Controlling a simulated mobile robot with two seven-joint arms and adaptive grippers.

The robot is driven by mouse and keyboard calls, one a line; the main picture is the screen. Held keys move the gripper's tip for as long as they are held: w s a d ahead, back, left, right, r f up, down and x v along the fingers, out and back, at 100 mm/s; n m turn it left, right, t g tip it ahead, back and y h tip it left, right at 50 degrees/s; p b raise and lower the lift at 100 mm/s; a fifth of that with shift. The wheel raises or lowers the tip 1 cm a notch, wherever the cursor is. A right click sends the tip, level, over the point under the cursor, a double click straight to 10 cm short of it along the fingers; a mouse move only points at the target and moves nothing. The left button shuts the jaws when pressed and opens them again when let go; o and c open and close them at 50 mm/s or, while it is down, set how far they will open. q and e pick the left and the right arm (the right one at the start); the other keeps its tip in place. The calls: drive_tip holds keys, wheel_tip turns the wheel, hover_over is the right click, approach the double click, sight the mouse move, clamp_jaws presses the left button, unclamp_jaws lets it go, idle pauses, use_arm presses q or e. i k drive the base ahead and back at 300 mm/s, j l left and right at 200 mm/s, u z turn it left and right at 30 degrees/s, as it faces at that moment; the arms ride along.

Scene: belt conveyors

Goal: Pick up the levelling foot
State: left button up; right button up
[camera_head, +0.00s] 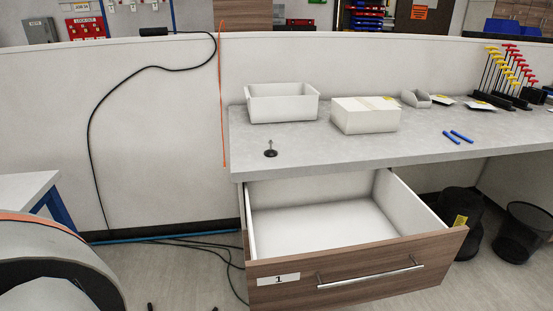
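The levelling foot (270,151) is a small dark piece with a round base and a thin upright stem. It stands on the grey worktop (300,143) near its front left corner, in front of the white bin. Nothing touches it. Two small dark tips show at the bottom edge of the picture, left of centre. They may be fingertips of my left gripper, but too little shows to be sure. My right gripper is not in view.
A white open bin (283,109) and a closed pale box (364,117) stand behind the foot. Blue pens (458,137) and hex keys (505,75) are farther right. Below, drawer 1 (360,275) stands open and looks empty. A grey curved body with an orange rim (45,267) is at lower left.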

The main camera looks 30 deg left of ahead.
sight(271, 152)
drive_tip(key=j+z, duration=0.35)
drive_tip(key=j, duration=0.6)
drive_tip(key=j+z, duration=0.2)
drive_tip(key=j, duration=0.3)
drive_tip(key=j+z, duration=0.15)
drive_tip(key=j, duration=0.35)
drive_tip(key=j+z, duration=0.2)
drive_tip(key=j, duration=0.3)
drive_tip(key=j+z, duration=0.2)
drive_tip(key=j, duration=0.3)
drive_tip(key=k+j+z, duration=0.2)
drive_tip(key=j, duration=0.25)
drive_tip(key=j+z, duration=0.15)
drive_tip(key=j, duration=0.35)
drive_tip(key=k, duration=0.05)
